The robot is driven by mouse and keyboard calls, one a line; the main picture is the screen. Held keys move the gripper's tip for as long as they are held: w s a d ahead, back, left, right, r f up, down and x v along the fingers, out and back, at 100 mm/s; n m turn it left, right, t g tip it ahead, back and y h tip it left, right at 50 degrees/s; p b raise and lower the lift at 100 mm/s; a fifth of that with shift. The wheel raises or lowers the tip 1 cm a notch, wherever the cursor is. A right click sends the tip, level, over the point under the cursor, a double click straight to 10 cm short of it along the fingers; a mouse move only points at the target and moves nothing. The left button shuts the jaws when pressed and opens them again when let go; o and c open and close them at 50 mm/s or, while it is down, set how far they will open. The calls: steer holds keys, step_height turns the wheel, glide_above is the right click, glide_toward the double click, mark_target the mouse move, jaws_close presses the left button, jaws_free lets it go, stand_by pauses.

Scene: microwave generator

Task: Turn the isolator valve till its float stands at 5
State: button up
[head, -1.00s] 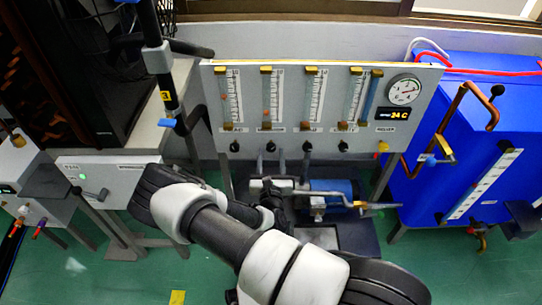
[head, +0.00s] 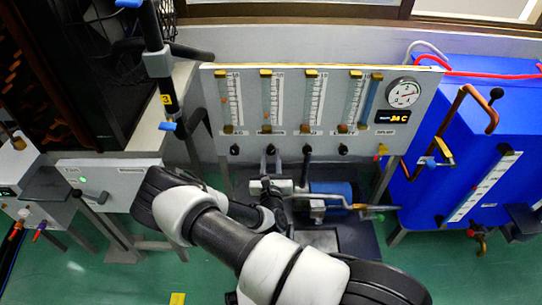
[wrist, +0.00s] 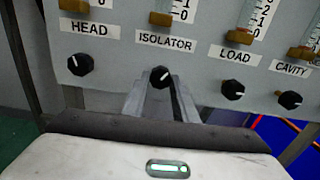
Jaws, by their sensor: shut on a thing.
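The isolator valve is a black knob (wrist: 160,76) with a white pointer mark, under the ISOLATOR label (wrist: 166,41) in the wrist view. The pointer leans up and to the right. My gripper (wrist: 160,88) is shut on this knob, one finger on each side. In the head view my gripper (head: 270,176) reaches up to the second knob from the left. The isolator flow tube (head: 266,100) stands above it. Its float is too small to read against the scale, and the wrist view shows only the tube's bottom end.
The HEAD knob (wrist: 80,65) is to the left; the LOAD knob (wrist: 233,90) and CAVITY knob (wrist: 290,100) are to the right. A round gauge (head: 403,93) is on the panel's right. A blue cabinet (head: 480,130) with copper pipes stands further right.

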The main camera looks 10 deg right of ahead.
steer(key=n+p, duration=0.2)
steer(key=n, duration=0.1)
steer(key=shift+s+d+r+p, duration=0.1)
steer(key=shift+p, duration=0.2)
steer(key=shift+n+p, duration=0.7)
steer(key=shift+n, duration=0.9)
steer(key=o, duration=1.1)
steer(key=s+a+p, duration=0.1)
steer(key=s, duration=0.4)
steer(key=s+a, duration=0.1)
steer(key=s, duration=0.5)
steer(key=s+a+p, duration=0.1)
steer(key=s, duration=0.5)
steer(key=shift+a+p, duration=0.15)
steer(key=shift+p, duration=0.15)
